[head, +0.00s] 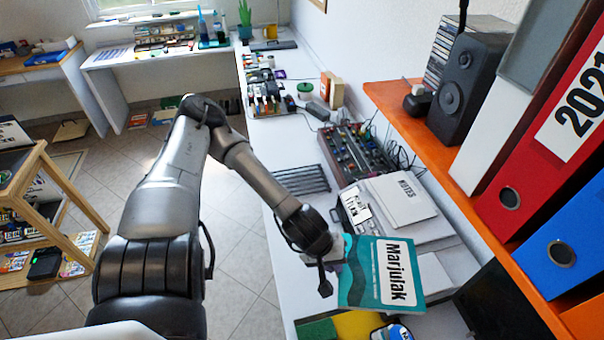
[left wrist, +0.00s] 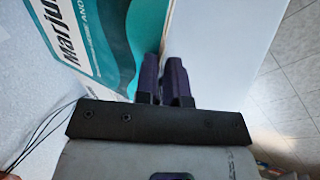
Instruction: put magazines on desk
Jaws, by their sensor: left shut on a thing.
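A teal and white magazine (head: 365,277) titled "Marjulak" is held over the long white desk (head: 290,150) in the head view. My left gripper (head: 325,262) is at its left edge, shut on it. In the left wrist view, the two dark fingers (left wrist: 164,82) pinch the magazine (left wrist: 100,35), whose printed cover shows at upper left. Whether the magazine touches the desk surface or the things under it cannot be told. My right gripper is not in view.
A "NOTES" pad (head: 402,198) and an audio mixer (head: 357,152) are on the desk behind the magazine. An orange shelf (head: 447,172) with a black speaker (head: 467,80) and a red binder (head: 550,135) runs along the right. A wooden rack (head: 57,180) stands at left.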

